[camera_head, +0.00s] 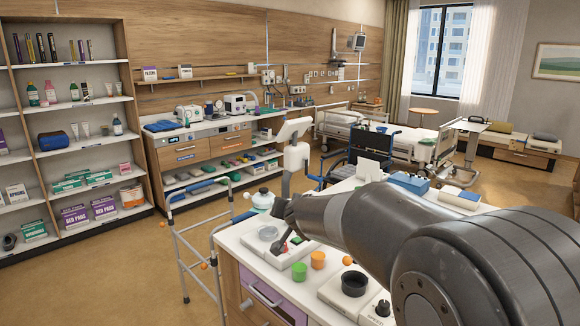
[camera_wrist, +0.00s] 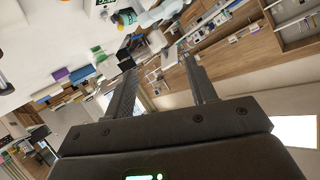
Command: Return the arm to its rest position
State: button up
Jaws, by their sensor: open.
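My gripper (camera_wrist: 159,64) shows in the wrist view with its two dark fingers apart and nothing between them. In the head view my dark grey arm reaches from the lower right over the white counter (camera_head: 232,240). I cannot tell whether the fingers touch anything there.
A wheelchair (camera_head: 372,143) and bed (camera_head: 405,145) are behind. Open floor lies left.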

jog(key=s+d+r+n+g+y, duration=0.1)
jog(key=s+d, duration=0.2)
jog(key=s, duration=0.5)
jog(key=s+d+r+n+g+y, duration=0.1)
jog(key=s+d+g, duration=0.1)
jog(key=s, duration=0.7)
jog(key=s+d+f+g+h, duration=0.1)
jog(key=s+d+f, duration=0.1)
jog(key=s, duration=0.5)
jog(key=s+d+f+g+h, duration=0.1)
jog(key=s+d+f, duration=0.1)
jog(key=s+d, duration=0.2)
jog(key=s+d+f+g+h, duration=0.2)
jog(key=s+d, duration=0.2)
jog(key=s, duration=0.6)
jog(key=shift+s+f, duration=0.25)
jog(key=shift+f, duration=0.1)
jog(key=shift+w, duration=0.15)
